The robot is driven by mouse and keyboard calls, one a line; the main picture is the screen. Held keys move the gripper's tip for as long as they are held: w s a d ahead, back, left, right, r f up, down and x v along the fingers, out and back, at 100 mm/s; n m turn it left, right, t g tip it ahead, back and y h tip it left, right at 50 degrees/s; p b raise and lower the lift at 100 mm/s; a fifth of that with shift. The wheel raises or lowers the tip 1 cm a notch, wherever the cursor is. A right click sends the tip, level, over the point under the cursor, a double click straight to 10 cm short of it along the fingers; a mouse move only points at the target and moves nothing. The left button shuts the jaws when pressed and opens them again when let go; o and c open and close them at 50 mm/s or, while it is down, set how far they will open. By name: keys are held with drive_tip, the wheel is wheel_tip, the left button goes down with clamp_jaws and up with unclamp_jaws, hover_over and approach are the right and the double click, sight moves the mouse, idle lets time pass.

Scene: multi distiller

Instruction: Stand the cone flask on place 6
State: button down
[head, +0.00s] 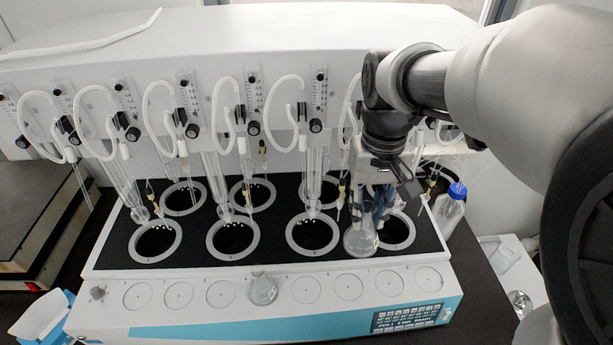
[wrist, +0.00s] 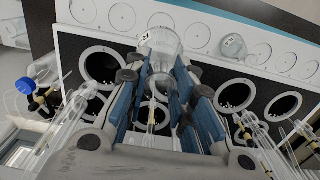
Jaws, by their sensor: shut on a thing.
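The cone flask (head: 361,241) is clear glass and hangs upright from my gripper (head: 374,207). In the head view it overlaps the front-left rim of the rightmost front well, just behind the front ledge. In the wrist view the flask (wrist: 160,43) shows beyond the blue-padded fingers of my gripper (wrist: 170,68), which are closed around its upper part. The front ledge carries a row of round marked places. The bare place (head: 348,287) lies below the flask in the picture. Its number is too small to read.
Another small flask (head: 263,288) stands on a place near the row's middle, left of mine. Glass tubes and white hoses (head: 285,100) rise behind the wells. A blue-capped bottle (head: 449,208) stands at the right. The ledge places between the two flasks are bare.

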wheel_tip(320, 180, down, 20)
drive_tip(key=b, duration=0.5)
drive_tip(key=shift+a+r+b, duration=0.15)
drive_tip(key=shift+r+b, duration=0.05)
drive_tip(key=shift+b, duration=0.15)
drive_tip(key=shift+f, duration=0.1)
drive_tip(key=c, duration=1.8)
unclamp_jaws()
drive_tip(key=shift+f, duration=0.1)
drive_tip(key=shift+c, duration=0.2)
drive_tip(key=o, duration=0.5)
